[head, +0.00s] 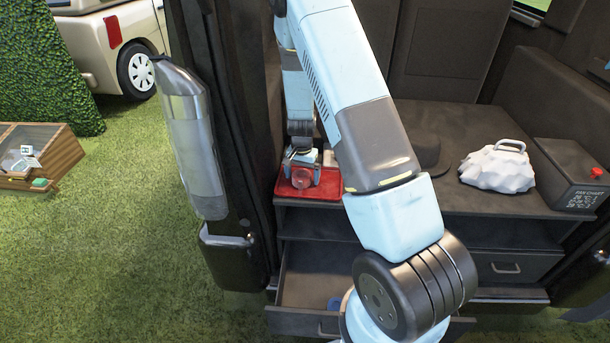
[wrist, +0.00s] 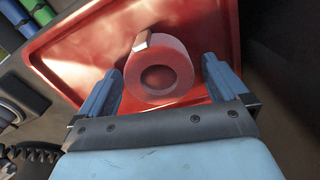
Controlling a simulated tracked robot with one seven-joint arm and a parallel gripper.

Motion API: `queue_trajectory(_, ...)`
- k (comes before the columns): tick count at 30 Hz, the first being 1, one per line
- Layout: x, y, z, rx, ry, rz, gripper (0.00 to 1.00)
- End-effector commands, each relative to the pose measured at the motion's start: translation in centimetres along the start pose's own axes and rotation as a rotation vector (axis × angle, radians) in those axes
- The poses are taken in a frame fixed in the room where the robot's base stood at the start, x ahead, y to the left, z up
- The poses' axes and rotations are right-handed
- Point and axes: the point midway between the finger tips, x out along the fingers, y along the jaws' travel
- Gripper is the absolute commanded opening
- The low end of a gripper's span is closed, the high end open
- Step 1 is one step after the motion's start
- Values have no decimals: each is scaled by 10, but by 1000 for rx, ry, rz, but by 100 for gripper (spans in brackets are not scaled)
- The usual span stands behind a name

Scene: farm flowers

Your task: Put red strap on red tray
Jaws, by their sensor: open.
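The red tray (head: 330,188) lies on the dark counter, under my gripper. It fills much of the wrist view (wrist: 85,55). The red strap (head: 302,179) is a rolled ring with a pale end tab, and it also shows in the wrist view (wrist: 183,68). It appears to rest on the tray floor. My gripper (head: 301,170) is low over the tray. In the wrist view my gripper (wrist: 162,80) is open, with one finger on each side of the strap and visible gaps between.
An open drawer (head: 310,280) is below the counter, with a small blue item inside. A white lumpy handled object (head: 498,168) and a dark box with a red knob (head: 572,172) stand to the right. Green and blue rolls (wrist: 22,22) lie beside the tray.

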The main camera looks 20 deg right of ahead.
Motion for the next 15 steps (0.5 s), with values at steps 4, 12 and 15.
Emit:
queue_trajectory(4,-6,0,0,0,1,-1,100)
queue_trajectory(12,-48,0,-1,-1,3,-3,100)
queue_trajectory(15,-67,-1,0,0,2,-3,100)
